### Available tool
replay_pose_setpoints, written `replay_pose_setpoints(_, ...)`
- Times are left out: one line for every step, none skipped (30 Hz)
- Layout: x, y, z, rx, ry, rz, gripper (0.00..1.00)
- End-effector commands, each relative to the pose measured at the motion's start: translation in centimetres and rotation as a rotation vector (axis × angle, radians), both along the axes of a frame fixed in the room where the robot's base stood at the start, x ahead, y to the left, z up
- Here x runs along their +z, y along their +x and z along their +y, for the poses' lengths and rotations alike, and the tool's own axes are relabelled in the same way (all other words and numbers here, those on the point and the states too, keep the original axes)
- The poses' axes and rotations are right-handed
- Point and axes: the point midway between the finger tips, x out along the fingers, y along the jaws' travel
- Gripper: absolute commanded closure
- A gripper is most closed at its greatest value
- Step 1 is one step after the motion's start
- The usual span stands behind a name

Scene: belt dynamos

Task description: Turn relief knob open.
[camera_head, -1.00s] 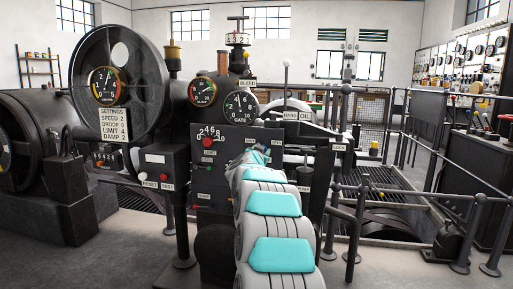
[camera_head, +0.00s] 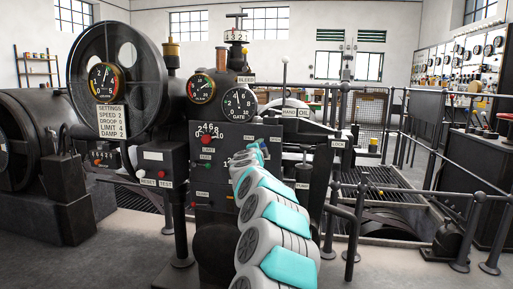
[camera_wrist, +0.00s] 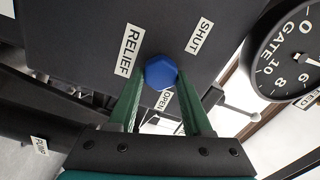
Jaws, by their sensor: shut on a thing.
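The relief knob (camera_wrist: 160,72) is a blue hexagonal knob on a dark panel in the wrist view. The RELIEF label (camera_wrist: 129,50) is to its left, the SHUT label (camera_wrist: 199,36) to its upper right and the OPEN label (camera_wrist: 166,98) just below it. My gripper (camera_wrist: 158,78) has its two green fingers on either side of the knob and is shut on it. The knob shows no clear pointer mark, so I cannot tell its setting. In the head view my arm reaches up to the panel and hides the knob and most of the gripper.
The gate gauge (camera_wrist: 290,55) is close on the right in the wrist view. In the head view a red limit knob (camera_head: 207,140) is left of my arm on the same panel (camera_head: 215,170). Railings (camera_head: 360,190) and a floor pit are to the right.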

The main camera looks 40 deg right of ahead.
Motion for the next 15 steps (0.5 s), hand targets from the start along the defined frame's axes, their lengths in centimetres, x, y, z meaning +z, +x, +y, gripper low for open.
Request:
replay_pose_setpoints(0.28,0.05,0.20,0.002,0.025,-0.040,1.00)
replay_pose_setpoints(0.23,0.02,0.15,0.002,0.044,-0.061,1.00)
replay_pose_setpoints(0.22,0.04,0.19,0.002,0.069,-0.090,1.00)
replay_pose_setpoints(0.26,0.05,0.21,0.002,0.087,-0.112,1.00)
replay_pose_setpoints(0.27,0.02,0.19,0.002,0.105,-0.134,1.00)
replay_pose_setpoints(0.29,0.02,0.19,0.003,0.130,-0.164,1.00)
replay_pose_setpoints(0.29,-0.03,0.13,0.002,0.148,-0.186,1.00)
replay_pose_setpoints(0.31,-0.05,0.10,0.001,0.165,-0.209,1.00)
replay_pose_setpoints(0.34,-0.02,0.17,0.002,0.189,-0.237,1.00)
replay_pose_setpoints(0.34,-0.01,0.21,0.003,0.207,-0.257,1.00)
replay_pose_setpoints(0.34,-0.01,0.21,0.003,0.225,-0.280,1.00)
replay_pose_setpoints(0.26,0.03,0.26,0.004,0.250,-0.308,1.00)
replay_pose_setpoints(0.23,0.02,0.25,0.005,0.269,-0.328,1.00)
replay_pose_setpoints(0.22,0.00,0.22,0.005,0.286,-0.349,1.00)
replay_pose_setpoints(0.25,0.01,0.26,0.005,0.308,-0.376,1.00)
